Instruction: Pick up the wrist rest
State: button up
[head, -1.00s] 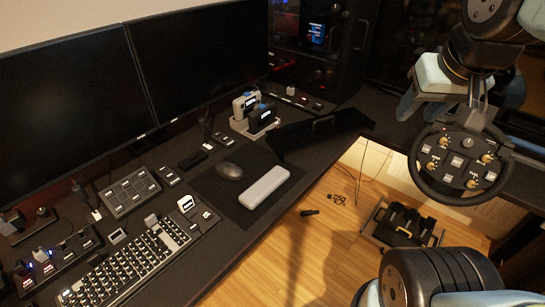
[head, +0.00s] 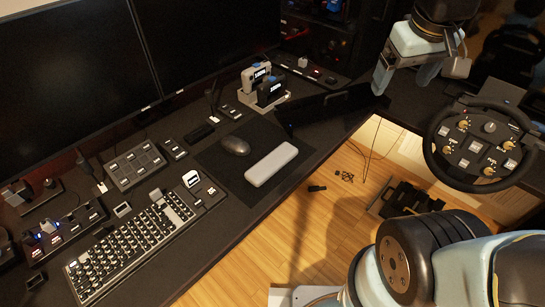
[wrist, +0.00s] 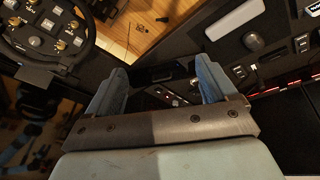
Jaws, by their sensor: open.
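The wrist rest (head: 271,164) is a pale grey, rounded bar lying on the dark desk mat, close to the desk's front edge. My gripper (head: 404,82) is open and empty, up and to the right of the wrist rest, over the right part of the desk. In the wrist view, its two blue-grey fingers (wrist: 160,70) stand apart with nothing between them, and the wrist rest lies beyond the right finger.
A dark mouse (head: 235,145) sits just left of the wrist rest. A keyboard (head: 131,243) lies further left. A black angled panel (head: 325,107) and a stand with upright devices (head: 264,88) are behind. A racing wheel (head: 481,146) stands at right.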

jog(key=shift+o, duration=1)
jog(key=w+a+f+n+g+h, duration=0.2)
jog(key=w+a+f+n+h, duration=0.1)
jog(key=w+a+f+n, duration=0.2)
jog(key=a+f+n, duration=0.1)
jog(key=a+f, duration=0.1)
jog(key=a, duration=0.1)
jog(key=shift+a+n, duration=0.25)
jog(key=shift+n, duration=0.05)
jog(key=n+t+h, duration=0.4)
jog(key=n+h, duration=0.2)
jog(key=n, duration=0.6)
send_over(259, 170)
jog(key=s, duration=0.4)
notch_tip(259, 170, down, 16)
jog(key=s+a+f+n+t, duration=0.1)
jog(key=s+a+f+n, duration=0.1)
jog(key=f, duration=0.1)
jog(key=s+a+f+n+t, duration=0.2)
jog(key=a+f, duration=0.1)
jog(key=s+a+f+n+t, duration=0.1)
jog(key=a+f+n, duration=0.1)
jog(key=a+f, duration=0.1)
jog(key=shift+s+a+t+y, duration=0.1)
jog(key=shift+s+t+y, duration=0.2)
jog(key=shift+s+y, duration=0.1)
jog(key=x, duration=1.3)
jog(key=shift+w+f, duration=0.2)
jog(key=shift+f, duration=0.15)
jog(key=shift+c, duration=0.5)
